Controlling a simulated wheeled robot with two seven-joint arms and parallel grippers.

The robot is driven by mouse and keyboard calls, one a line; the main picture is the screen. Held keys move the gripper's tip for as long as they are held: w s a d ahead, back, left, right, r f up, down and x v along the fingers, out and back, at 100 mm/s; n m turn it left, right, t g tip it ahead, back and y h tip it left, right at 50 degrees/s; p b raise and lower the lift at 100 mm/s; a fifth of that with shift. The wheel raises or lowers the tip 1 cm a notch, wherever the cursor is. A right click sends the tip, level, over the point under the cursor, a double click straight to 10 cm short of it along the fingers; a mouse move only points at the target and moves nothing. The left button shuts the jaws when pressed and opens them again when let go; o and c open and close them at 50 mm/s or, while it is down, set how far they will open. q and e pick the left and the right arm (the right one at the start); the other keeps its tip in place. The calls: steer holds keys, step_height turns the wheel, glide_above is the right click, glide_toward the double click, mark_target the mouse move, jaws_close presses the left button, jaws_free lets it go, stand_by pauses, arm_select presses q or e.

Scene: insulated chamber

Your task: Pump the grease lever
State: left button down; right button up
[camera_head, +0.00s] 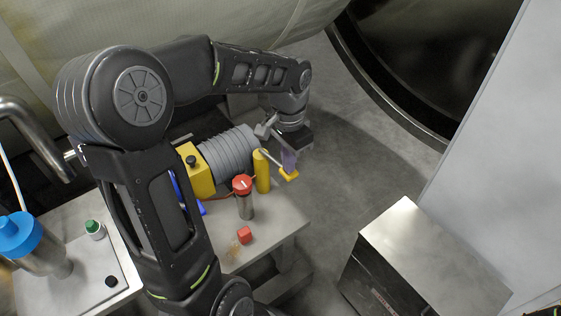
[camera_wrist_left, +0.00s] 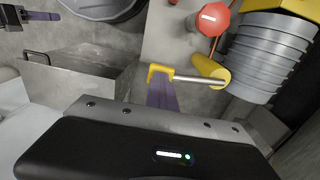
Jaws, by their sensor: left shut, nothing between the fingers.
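The grease lever is a thin metal rod with a yellow end piece (camera_head: 289,175), leaning out from an upright yellow cylinder (camera_head: 262,171) on the bench. In the left wrist view the yellow end piece (camera_wrist_left: 158,69), the rod (camera_wrist_left: 195,79) and the cylinder (camera_wrist_left: 211,70) show beyond my fingers. My left gripper (camera_head: 290,160) is shut and empty, its purple fingers pointing down at the yellow end piece. Its fingertips (camera_wrist_left: 160,92) overlap the end piece's near edge in the left wrist view; I cannot tell whether they touch.
A grey ribbed bellows (camera_head: 230,151) with a yellow block (camera_head: 196,170) lies behind the lever. A red-topped cylinder (camera_head: 243,186) and a small red block (camera_head: 245,235) are on the bench. A metal box (camera_head: 430,255) stands at the right, with bare floor between.

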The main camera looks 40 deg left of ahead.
arm_select(q)
steer(key=shift+f+b, duration=0.75)
steer(key=shift+f, duration=0.6)
steer(key=shift+r, duration=0.15)
steer(key=r+p, duration=0.1)
steer(key=r, duration=0.1)
steer(key=r+p, duration=0.2)
steer(key=shift+a, duration=0.2)
steer(key=shift+p, duration=0.35)
step_height(320, 180, up, 7)
steer(key=p, duration=0.5)
steer(key=shift+p, duration=0.35)
